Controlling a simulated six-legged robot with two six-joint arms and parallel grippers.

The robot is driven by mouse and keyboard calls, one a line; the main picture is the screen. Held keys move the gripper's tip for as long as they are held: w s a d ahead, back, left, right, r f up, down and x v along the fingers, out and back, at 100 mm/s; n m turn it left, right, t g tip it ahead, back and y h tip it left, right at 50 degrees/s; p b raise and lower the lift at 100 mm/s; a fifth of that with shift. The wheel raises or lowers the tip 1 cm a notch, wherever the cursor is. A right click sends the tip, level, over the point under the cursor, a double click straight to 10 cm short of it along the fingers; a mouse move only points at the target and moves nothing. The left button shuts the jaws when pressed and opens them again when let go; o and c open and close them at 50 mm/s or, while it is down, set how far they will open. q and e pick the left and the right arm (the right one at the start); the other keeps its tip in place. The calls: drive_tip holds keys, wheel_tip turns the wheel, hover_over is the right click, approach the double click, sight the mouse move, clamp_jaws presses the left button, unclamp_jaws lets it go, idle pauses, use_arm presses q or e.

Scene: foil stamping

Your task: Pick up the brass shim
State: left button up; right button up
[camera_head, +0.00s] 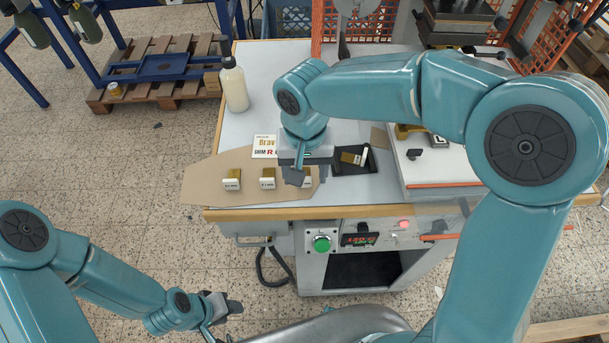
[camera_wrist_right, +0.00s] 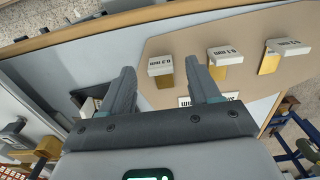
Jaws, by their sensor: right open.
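Three brass shims with white labelled ends lie in a row on a brown board (camera_head: 205,172): the left one (camera_head: 232,182), the middle one (camera_head: 268,180) and the right one (camera_head: 308,183), partly hidden by my gripper. A further brass-coloured piece (camera_head: 350,157) lies in a black tray. My right gripper (camera_head: 298,176) is open and empty above the board's right end. In the right wrist view its fingers (camera_wrist_right: 163,88) spread apart, and the nearest shim (camera_wrist_right: 160,66) shows between and beyond them. My left gripper (camera_head: 224,306) hangs in front of the bench, far from the shims.
The black tray (camera_head: 370,166) sits right of the gripper, beside the stamping machine (camera_head: 440,172). A white bottle (camera_head: 234,86) stands at the back left. The bench top between bottle and board is clear.

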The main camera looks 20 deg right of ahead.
wheel_tip(320, 180, down, 2)
drive_tip(key=shift+w+f, duration=0.1)
drive_tip(key=shift+c, duration=0.6)
drive_tip(key=shift+a, duration=0.1)
drive_tip(key=c, duration=1)
drive_tip(key=shift+r, duration=0.25)
